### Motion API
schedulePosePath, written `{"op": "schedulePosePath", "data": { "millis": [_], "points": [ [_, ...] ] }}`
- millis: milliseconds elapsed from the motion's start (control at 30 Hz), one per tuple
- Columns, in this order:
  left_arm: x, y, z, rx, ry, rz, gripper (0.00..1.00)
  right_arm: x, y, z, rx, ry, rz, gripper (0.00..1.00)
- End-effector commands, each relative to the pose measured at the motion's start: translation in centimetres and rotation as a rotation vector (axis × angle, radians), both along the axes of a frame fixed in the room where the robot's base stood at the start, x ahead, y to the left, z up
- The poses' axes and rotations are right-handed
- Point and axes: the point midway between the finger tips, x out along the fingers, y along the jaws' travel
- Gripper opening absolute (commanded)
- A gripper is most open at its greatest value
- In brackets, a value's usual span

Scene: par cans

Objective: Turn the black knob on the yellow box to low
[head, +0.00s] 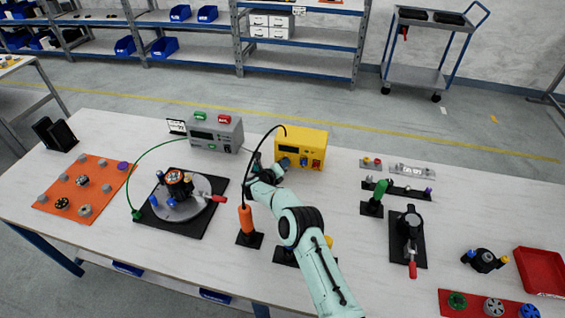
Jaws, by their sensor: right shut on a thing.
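The yellow box (312,142) stands near the far edge of the table, with a dark display, a blue button and a red part on its front. My right arm reaches up from the bottom of the head view. Its gripper (283,164) is at the lower left of the box's front and is shut on the black knob. The gripper covers the knob, so its pointer and the low mark cannot be read. My left gripper is not in view.
A grey box (216,134) with green and red parts stands left of the yellow box. A black cable loops close by my gripper, down to an orange-handled tool (246,219). A round fixture (180,200) lies left, and a green-handled tool (376,197) stands right.

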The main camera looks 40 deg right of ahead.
Motion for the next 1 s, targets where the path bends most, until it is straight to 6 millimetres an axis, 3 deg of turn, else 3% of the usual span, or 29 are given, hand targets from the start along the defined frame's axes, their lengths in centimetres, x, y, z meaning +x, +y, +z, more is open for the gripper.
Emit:
{"op": "schedulePosePath", "data": {
  "millis": [667, 700, 767, 1000],
  "points": [
    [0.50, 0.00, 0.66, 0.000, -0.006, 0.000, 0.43, 0.19, 0.02, 0.23, -0.043, 0.045, 0.005, 0.00],
    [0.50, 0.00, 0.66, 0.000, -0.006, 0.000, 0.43, 0.19, 0.02, 0.23, -0.043, 0.045, 0.005, 0.36],
    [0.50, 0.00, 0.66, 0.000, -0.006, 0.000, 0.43, 0.17, 0.02, 0.22, -0.043, 0.045, 0.004, 0.51],
    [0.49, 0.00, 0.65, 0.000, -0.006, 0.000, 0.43, 0.10, 0.03, 0.08, -0.040, 0.046, 0.002, 0.51]
  ]
}}
